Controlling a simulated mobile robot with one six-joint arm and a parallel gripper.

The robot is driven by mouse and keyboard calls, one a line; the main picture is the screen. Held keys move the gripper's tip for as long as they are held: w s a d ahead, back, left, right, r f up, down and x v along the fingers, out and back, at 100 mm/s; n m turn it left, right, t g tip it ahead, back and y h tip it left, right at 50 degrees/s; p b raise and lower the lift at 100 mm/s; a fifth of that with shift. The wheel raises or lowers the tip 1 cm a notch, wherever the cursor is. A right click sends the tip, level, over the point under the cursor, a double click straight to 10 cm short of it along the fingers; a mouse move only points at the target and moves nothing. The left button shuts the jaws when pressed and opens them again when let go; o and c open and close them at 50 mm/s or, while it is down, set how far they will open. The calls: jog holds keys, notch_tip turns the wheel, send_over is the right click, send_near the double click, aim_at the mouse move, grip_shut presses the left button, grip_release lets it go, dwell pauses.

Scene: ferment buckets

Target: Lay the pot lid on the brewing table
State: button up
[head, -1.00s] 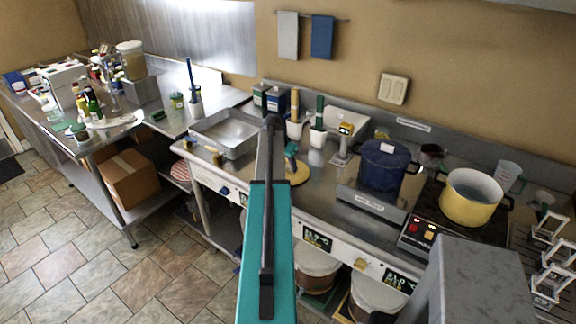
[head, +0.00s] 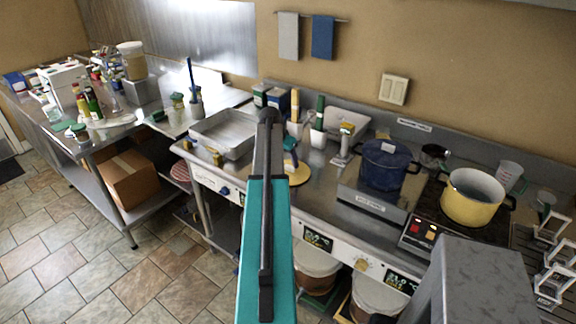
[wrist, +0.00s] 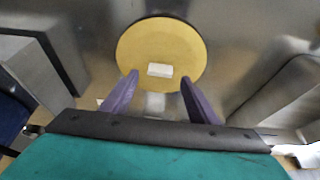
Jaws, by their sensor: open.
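The pot lid (head: 299,175) is a flat yellow disc on the steel brewing table (head: 335,205), partly hidden by my arm in the head view. In the wrist view the whole lid (wrist: 140,42) shows, lying flat with a small white grip (wrist: 160,70) on top. My gripper (wrist: 158,77) has its two purple fingers spread apart, one on each side of the white grip in the picture. Nothing is held between them. I cannot tell how high the fingertips are above the lid. The yellow pot (head: 472,203) stands uncovered on the burner at the right.
A steel tray (head: 222,150) stands left of the lid. A lidded blue pot (head: 384,165) sits on a scale (head: 366,205) to the right. White containers with brushes (head: 317,138) stand behind. Bare steel lies in front of the lid.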

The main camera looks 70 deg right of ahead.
jog(key=s+b+v, duration=0.1)
jog(key=b+v, duration=0.1)
jog(key=v, duration=0.6)
jog(key=shift+w+r, duration=0.2)
jog(key=shift+w, duration=0.35)
jog(key=shift+a+f, duration=0.1)
jog(key=shift+a, duration=0.05)
